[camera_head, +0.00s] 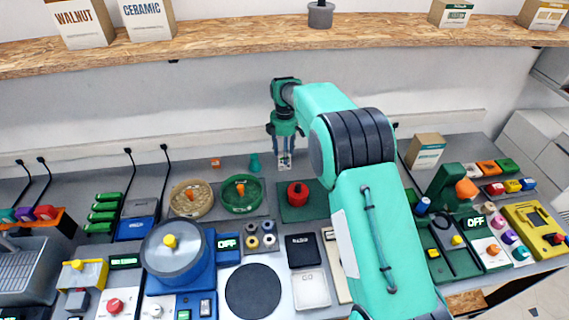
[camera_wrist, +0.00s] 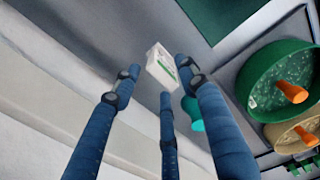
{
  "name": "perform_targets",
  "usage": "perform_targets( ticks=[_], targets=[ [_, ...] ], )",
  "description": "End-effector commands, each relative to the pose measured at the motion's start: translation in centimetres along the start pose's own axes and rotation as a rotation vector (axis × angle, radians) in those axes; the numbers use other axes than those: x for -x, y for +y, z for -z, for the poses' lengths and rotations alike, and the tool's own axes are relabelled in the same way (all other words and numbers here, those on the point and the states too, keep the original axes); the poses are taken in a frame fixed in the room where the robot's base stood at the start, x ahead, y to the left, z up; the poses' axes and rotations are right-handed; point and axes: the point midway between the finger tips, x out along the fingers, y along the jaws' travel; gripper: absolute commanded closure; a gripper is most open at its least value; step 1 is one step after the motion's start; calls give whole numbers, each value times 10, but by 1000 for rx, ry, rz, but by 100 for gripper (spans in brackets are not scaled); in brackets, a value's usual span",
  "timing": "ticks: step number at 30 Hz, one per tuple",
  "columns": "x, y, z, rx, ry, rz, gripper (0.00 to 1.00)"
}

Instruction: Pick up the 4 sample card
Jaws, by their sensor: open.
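A small white card-like block with a green mark (camera_wrist: 161,65) shows in the wrist view, just beyond my fingertips; its lettering is too small to read, so I cannot tell if it is the 4 sample card. In the head view a small pale piece (camera_head: 285,163) shows under my gripper, near the back wall. My gripper (camera_head: 284,152) points down there with its blue fingers apart. In the wrist view the open fingers of my gripper (camera_wrist: 160,88) spread around the near side of the white piece, and I see no grip on it.
A small teal object (camera_wrist: 194,115) stands close beside the fingers; it also shows in the head view (camera_head: 254,162). A green round dish (camera_head: 242,207) and a red knobbed piece (camera_head: 297,195) on a green mat lie nearer. The wall runs close behind.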

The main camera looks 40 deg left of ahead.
Motion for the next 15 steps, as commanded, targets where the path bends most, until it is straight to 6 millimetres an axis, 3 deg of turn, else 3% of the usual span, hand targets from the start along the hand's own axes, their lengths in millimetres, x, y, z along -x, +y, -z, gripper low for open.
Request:
perform_targets(
  ticks=[7,15],
  targets=[
    [-31,-1,0,0,0,2,57],
    [-42,0,0,0,0,1,57]
  ],
)
